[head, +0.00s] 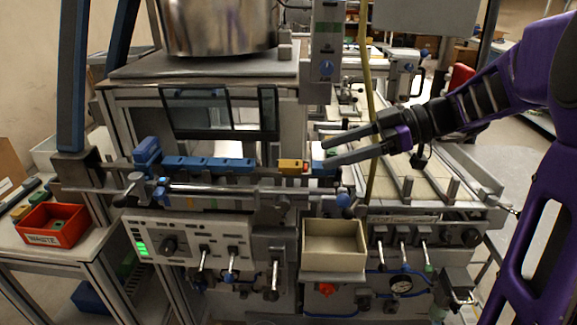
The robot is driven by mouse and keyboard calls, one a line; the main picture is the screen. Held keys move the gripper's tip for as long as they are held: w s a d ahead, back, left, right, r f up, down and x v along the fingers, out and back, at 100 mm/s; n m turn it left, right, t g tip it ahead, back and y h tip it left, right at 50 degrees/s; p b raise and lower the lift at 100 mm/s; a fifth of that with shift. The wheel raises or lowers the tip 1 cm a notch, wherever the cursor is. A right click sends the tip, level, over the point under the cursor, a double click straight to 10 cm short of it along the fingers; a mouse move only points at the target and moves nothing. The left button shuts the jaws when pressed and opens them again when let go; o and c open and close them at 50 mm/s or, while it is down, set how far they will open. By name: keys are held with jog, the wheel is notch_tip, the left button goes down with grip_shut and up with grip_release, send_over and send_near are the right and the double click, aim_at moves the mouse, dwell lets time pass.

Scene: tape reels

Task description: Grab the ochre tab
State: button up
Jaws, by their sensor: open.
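The ochre tab (291,166) is a small yellow-orange block. It sits on the rail (225,181) at the right end of a row of blue blocks (205,164), with another blue piece just to its right. My gripper (325,154) reaches in from the right, open, with nothing seen between its fingers. The fingertips point left and appear a little to the right of the ochre tab. The gap in depth between them is hard to tell from this one view.
A large metal bowl (218,28) stands on the machine above the rail. A beige open box (334,247) sits below the rail at the right. A red waste bin (52,226) is on the left bench. A yellow upright strip (367,100) runs close to my gripper.

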aim_at(294, 163)
jog(key=x, duration=0.6)
jog(key=shift+s+a, duration=0.1)
jog(key=shift+a, duration=0.2)
grip_shut()
